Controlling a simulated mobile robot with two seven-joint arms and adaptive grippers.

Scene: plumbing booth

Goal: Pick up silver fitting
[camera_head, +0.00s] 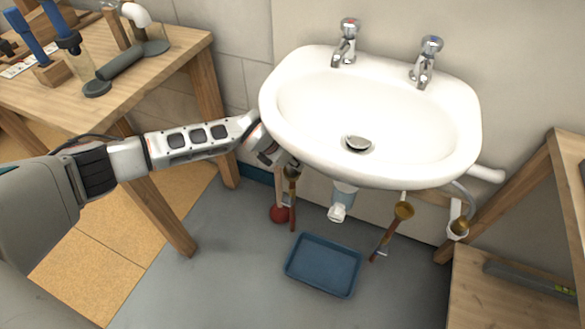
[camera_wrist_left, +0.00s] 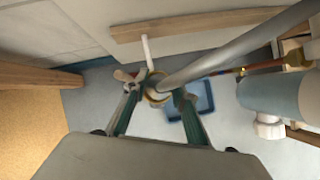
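My left gripper (camera_head: 288,166) reaches under the left side of the sink in the head view, its tips partly hidden. In the left wrist view its two fingers (camera_wrist_left: 156,97) stand apart. A brass-coloured ring-shaped fitting (camera_wrist_left: 158,98) shows between them, at the end of a grey pipe or hose (camera_wrist_left: 225,55). I cannot tell whether the fingers touch it. A brass fitting (camera_head: 293,172) also shows beside the gripper in the head view. I cannot clearly single out a silver fitting. My right gripper is in neither view.
The white sink (camera_head: 440,120) overhangs the gripper. A drain trap (camera_head: 342,200) and brass pipework (camera_head: 403,210) hang below it. A wooden workbench (camera_head: 165,90) with tools stands left, a wooden shelf (camera_head: 500,270) right.

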